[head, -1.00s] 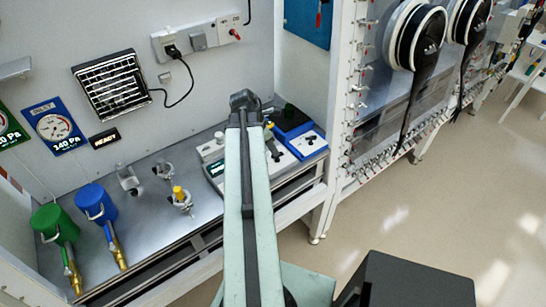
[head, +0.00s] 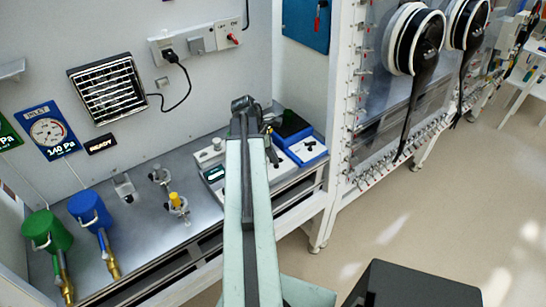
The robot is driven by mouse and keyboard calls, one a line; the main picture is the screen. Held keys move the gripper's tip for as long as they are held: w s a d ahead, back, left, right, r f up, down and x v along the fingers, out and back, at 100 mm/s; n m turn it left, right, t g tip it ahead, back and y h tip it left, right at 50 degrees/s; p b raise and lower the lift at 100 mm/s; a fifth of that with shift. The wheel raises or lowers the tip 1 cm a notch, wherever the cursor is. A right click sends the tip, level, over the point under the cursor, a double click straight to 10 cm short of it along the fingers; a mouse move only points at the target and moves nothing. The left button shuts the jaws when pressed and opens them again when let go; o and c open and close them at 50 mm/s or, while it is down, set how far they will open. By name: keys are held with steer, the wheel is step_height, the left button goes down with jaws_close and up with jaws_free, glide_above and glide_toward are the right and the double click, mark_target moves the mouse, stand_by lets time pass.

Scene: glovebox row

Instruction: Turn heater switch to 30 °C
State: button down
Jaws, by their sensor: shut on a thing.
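I cannot make out a heater switch or a 30 °C mark. My gripper (head: 269,137) shows only as a dark piece beside the far end of my arm, low among the instruments. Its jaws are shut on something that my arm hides.
A grilled panel (head: 107,88) and a power strip (head: 197,40) with a plugged cable are on the wall. A glovebox (head: 400,110) rises at right.

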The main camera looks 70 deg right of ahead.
steer(key=shift+d+m+y, duration=0.1)
steer(key=shift+m+y, duration=0.3)
steer(key=shift+m, duration=0.5)
steer(key=c, duration=1.5)
jaws_free()
steer(key=p+v, duration=0.7)
steer(key=shift+w+r, duration=0.25)
steer(key=shift+r, duration=0.1)
